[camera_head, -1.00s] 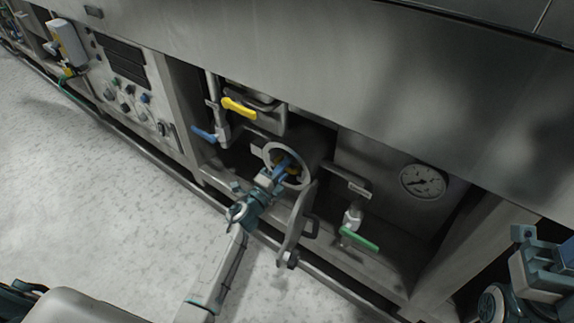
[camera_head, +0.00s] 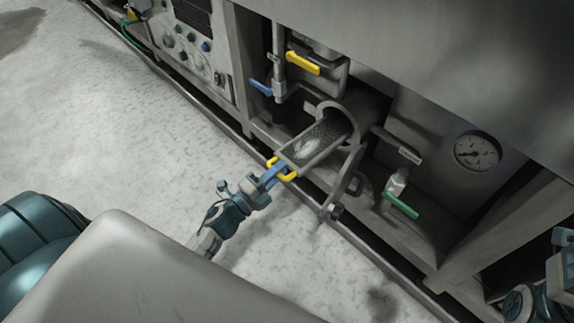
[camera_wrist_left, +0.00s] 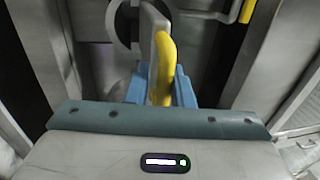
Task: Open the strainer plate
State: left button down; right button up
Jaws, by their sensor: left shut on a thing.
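The strainer plate (camera_head: 325,136) is a long grey tray-like piece with a dark mesh. It sticks out of a round housing (camera_head: 338,108) under the machine, its inner end still inside the opening. A yellow handle (camera_head: 285,175) is at its outer end. My left gripper (camera_head: 271,177) is shut on this handle with its blue fingers. In the left wrist view the yellow handle (camera_wrist_left: 165,65) stands between the blue fingertips (camera_wrist_left: 160,85), with the grey plate end (camera_wrist_left: 148,35) just beyond. Part of my right arm shows at the right edge, with its fingers not clear.
A hinged round cover (camera_head: 345,185) hangs open beside the housing. A yellow valve lever (camera_head: 302,63), a blue lever (camera_head: 261,87) and a green lever (camera_head: 401,205) are nearby. A gauge (camera_head: 477,152) is at right. A floor rail runs along the machine; the floor in front is clear.

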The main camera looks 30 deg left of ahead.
pick_arm(q)
jog(key=shift+s+a+r, duration=0.1)
jog(key=shift+s+r, duration=0.1)
jog(key=shift+r, duration=0.25)
jog(key=c, duration=1.5)
grip_release()
jog(key=shift+o, duration=0.2)
jog(key=shift+s+a, duration=0.1)
jog(key=shift+f, duration=0.15)
jog(key=shift+s+f, duration=0.1)
jog(key=v, duration=1)
jog(key=shift+s+p, duration=0.25)
jog(key=shift+p, duration=0.1)
